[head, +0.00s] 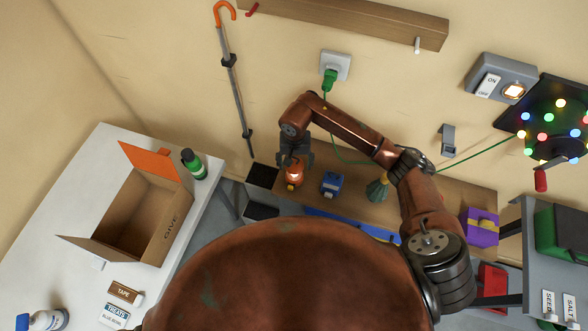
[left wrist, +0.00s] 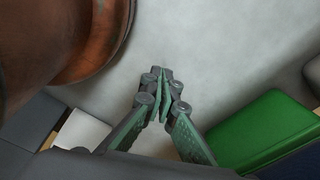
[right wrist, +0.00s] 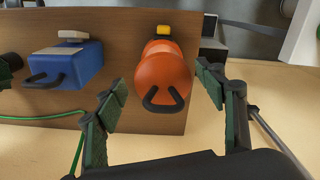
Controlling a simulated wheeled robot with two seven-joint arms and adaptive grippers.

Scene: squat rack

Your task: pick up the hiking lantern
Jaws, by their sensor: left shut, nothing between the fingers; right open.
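An orange rounded lantern with a black loop handle and a yellow part stands on the brown shelf under the wall outlet; it shows in the head view (head: 293,176) and in the right wrist view (right wrist: 163,75). My right gripper (head: 294,160) is open just above it. In the right wrist view, the right gripper's fingers (right wrist: 160,90) are apart on either side of the lantern, with visible gaps and no grip on it. My left gripper (left wrist: 163,80) is shut and empty over a grey floor in the left wrist view; the head view does not show it.
A blue box-like item with a black handle (head: 332,185) stands close beside the lantern. A green cone-shaped item (head: 377,190) and a purple box (head: 480,228) stand farther right on the brown shelf (head: 430,199). A walking cane (head: 236,90) leans at the wall. A white table (head: 85,175) holds a carton.

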